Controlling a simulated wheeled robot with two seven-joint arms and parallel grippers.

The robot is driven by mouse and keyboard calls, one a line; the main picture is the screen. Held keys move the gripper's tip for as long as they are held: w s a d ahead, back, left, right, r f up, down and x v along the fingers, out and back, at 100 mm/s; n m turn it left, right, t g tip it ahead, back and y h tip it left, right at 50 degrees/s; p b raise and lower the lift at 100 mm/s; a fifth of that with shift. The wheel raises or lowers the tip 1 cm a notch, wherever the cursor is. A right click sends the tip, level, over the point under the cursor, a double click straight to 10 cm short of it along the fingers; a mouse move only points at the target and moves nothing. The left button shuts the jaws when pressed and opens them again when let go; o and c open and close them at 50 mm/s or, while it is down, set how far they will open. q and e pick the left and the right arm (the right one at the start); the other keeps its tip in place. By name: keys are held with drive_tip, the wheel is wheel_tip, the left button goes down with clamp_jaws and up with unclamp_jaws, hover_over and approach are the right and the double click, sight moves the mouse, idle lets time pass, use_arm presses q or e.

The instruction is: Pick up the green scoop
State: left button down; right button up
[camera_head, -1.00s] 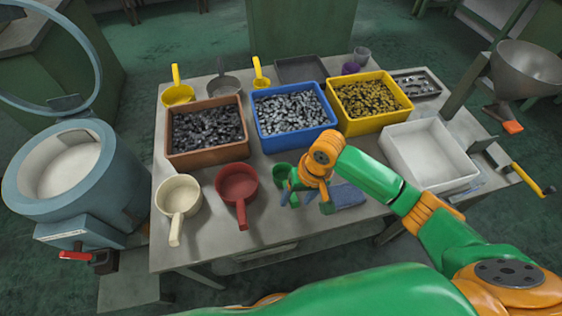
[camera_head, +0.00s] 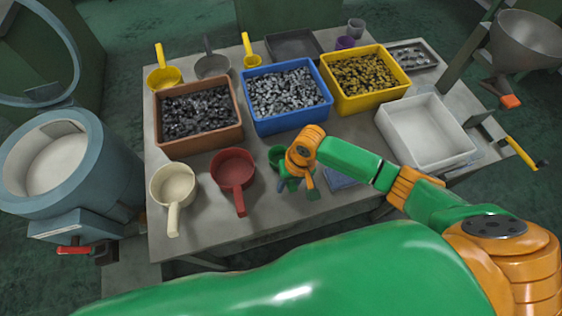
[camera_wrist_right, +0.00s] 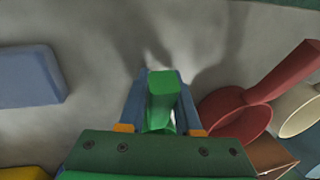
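The green scoop (camera_head: 276,155) is at the table's front edge, right of the red scoop. Its cup is partly hidden behind my right gripper (camera_head: 297,184), and its handle (camera_head: 311,187) points toward the front. In the right wrist view, the green handle (camera_wrist_right: 161,98) lies between the two blue fingers of my right gripper (camera_wrist_right: 162,85). The fingers look closed against its sides. I cannot tell whether the scoop is clear of the table. My left gripper is not in view.
The red scoop (camera_head: 233,166) and cream scoop (camera_head: 173,184) stand to the left. A blue block (camera_head: 343,178) lies just right of the gripper. Brown (camera_head: 205,145), blue (camera_head: 292,123) and yellow (camera_head: 370,99) bins stand behind. A white bin (camera_head: 428,137) is to the right.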

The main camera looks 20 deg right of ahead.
clamp_jaws()
drive_tip(key=shift+r, duration=0.55)
drive_tip(key=w+a+r+b, duration=0.3)
drive_tip(key=w+a+r, duration=0.3)
drive_tip(key=a+r, duration=0.6)
drive_tip(key=shift+w+a+b, duration=0.2)
drive_tip(key=shift+a+b, duration=0.1)
drive_tip(key=shift+b, duration=0.05)
